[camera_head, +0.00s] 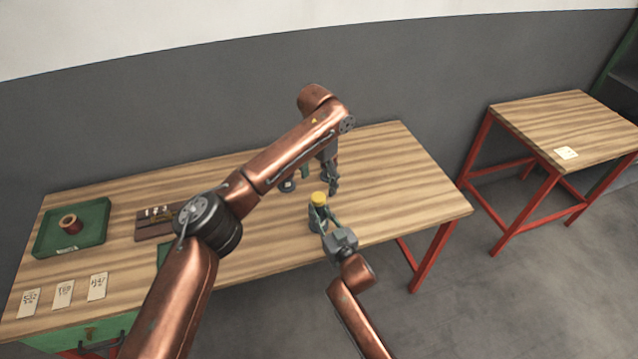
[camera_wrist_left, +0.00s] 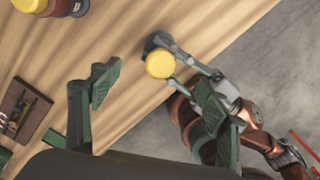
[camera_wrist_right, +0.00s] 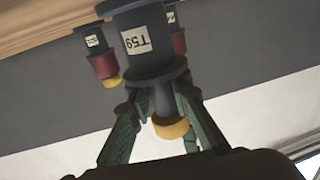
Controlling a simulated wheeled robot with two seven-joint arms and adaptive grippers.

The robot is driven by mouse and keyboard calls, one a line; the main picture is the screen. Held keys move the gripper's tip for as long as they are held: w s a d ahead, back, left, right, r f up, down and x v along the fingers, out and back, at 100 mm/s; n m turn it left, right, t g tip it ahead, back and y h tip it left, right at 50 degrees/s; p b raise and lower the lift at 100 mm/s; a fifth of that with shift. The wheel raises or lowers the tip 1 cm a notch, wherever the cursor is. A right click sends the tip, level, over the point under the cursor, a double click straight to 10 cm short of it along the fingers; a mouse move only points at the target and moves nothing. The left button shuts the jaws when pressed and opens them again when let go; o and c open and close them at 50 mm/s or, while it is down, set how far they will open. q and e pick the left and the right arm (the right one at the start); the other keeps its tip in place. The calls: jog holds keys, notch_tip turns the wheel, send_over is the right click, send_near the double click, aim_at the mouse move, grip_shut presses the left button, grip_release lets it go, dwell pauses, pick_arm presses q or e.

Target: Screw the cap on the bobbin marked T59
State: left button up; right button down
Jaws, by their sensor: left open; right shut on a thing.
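The grey bobbin marked T59 (camera_wrist_right: 136,40) stands on the table, its label upside down in the right wrist view. A yellow cap (camera_head: 318,197) sits at the top of its stem; I cannot tell how tightly. It also shows in the left wrist view (camera_wrist_left: 160,64). My right gripper (camera_head: 318,214) is shut on the bobbin from the front right; the exact contact is unclear. My left gripper (camera_head: 321,181) is open and empty near the yellow cap, its fingers wide apart in the left wrist view (camera_wrist_left: 156,88).
Another yellow-capped bobbin with a red winding (camera_wrist_left: 58,6) stands close by on the table. A green tray (camera_head: 46,242) holding a copper coil (camera_head: 70,223), a brown rack (camera_head: 150,232) and several cards (camera_head: 63,294) are at left. A second table (camera_head: 560,115) stands at right.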

pick_arm(q)
notch_tip(320, 180, up, 6)
pick_arm(e)
jog(key=shift+f, duration=0.1)
jog(key=c, duration=1.7)
grip_release()
jog(key=v, duration=1.2)
